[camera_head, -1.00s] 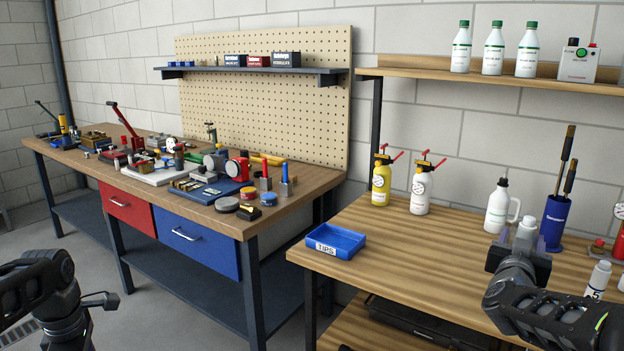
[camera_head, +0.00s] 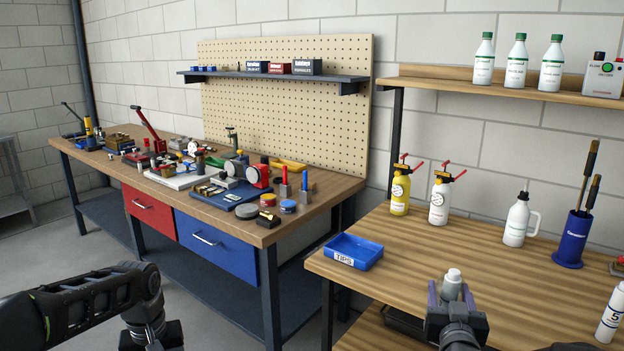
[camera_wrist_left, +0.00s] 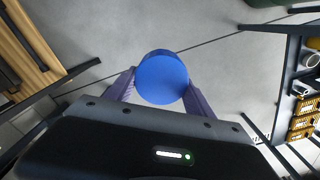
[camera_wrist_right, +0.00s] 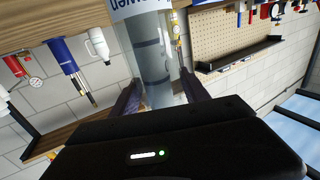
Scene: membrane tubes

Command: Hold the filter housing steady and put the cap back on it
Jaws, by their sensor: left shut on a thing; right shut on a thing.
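The cap is a round blue disc (camera_wrist_left: 162,75) in the left wrist view. My left gripper (camera_wrist_left: 160,88) is shut on it, with a finger on either side, above the grey floor. In the head view only my left arm and wrist show at the lower left; the cap is hidden there. The filter housing is a clear cylinder with a dark inner part and a white label (camera_wrist_right: 150,55) in the right wrist view. My right gripper (camera_wrist_right: 158,85) is shut around it. In the head view the housing's pale end (camera_head: 453,278) sticks up from that gripper. Cap and housing are well apart.
The right wooden bench (camera_head: 500,262) holds a blue TIPS tray (camera_head: 358,249), a yellow bottle (camera_head: 400,194), white bottles (camera_head: 438,204) and a blue brush holder (camera_head: 574,240). A cluttered workbench (camera_head: 330,187) stands at left. Open floor lies between my arms.

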